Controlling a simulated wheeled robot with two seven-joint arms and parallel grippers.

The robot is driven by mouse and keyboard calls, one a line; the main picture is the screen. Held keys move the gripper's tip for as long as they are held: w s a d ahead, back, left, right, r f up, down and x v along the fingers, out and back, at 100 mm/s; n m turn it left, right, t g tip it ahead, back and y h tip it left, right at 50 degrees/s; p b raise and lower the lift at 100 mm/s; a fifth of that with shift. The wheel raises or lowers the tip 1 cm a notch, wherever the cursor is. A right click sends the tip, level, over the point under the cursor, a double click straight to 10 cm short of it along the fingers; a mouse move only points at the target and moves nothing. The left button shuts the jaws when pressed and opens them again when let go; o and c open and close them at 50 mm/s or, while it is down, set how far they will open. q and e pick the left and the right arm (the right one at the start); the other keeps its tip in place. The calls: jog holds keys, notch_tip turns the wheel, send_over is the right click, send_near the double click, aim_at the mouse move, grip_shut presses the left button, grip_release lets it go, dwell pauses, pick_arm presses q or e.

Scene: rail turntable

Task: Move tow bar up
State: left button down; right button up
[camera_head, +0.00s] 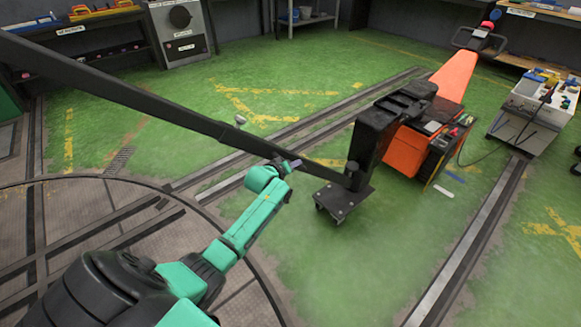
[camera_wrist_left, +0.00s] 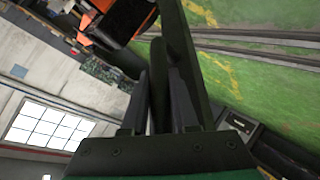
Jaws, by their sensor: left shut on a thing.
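The tow bar (camera_head: 150,107) is a long dark bar in the head view. It slopes from the upper left down to a dark upright post at the front of an orange and black machine (camera_head: 408,130). My left gripper (camera_head: 291,164) is at the lower right part of the bar, short of the post. It is shut on the bar. In the left wrist view, the two dark fingers (camera_wrist_left: 159,85) stand on either side of a dark length, and a long dark bar (camera_wrist_left: 178,30) runs up past them. The exact contact is hard to make out. My right gripper is not in view.
A small wheeled dark plate (camera_head: 343,203) sits on the floor under the post. Floor rails (camera_head: 465,240) run on both sides of the machine. A grey cart (camera_head: 535,110) stands at the right. The round turntable (camera_head: 60,215) lies at lower left. Green floor between is clear.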

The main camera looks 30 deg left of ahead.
pick_arm(q)
jog(key=shift+w+r, duration=0.1)
jog(key=shift+r, duration=0.1)
jog(key=c, duration=0.7)
grip_release()
jog(key=shift+f, duration=0.1)
jog(key=shift+s, duration=0.35)
jog(key=p+v, duration=0.3)
jog(key=v, duration=1.1)
jog(key=shift+p, duration=0.4)
jog(key=shift+w, duration=0.1)
